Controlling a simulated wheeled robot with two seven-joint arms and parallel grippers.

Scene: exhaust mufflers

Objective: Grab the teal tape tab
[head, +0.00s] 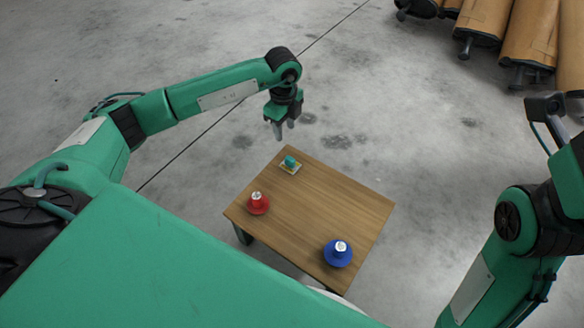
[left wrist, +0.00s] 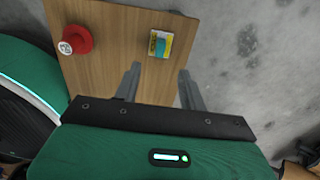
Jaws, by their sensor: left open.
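The teal tape tab (head: 290,161) sits on a small yellow and white card (head: 289,168) near the far left corner of the wooden table. In the left wrist view the teal tab (left wrist: 160,47) lies on the card above and between the fingertips, with a clear gap. My left gripper (head: 284,131) is open and empty, pointing down just above and beyond the table's far corner; its two fingers also show in the left wrist view (left wrist: 160,72). My right arm is at the right edge of the head view, and its gripper is not clearly visible.
The wooden table (head: 310,207) also holds a red knob-like object (head: 258,203) and a blue one (head: 338,254), both with white tops. Several brown cylinders (head: 490,20) lie on the floor at the upper right.

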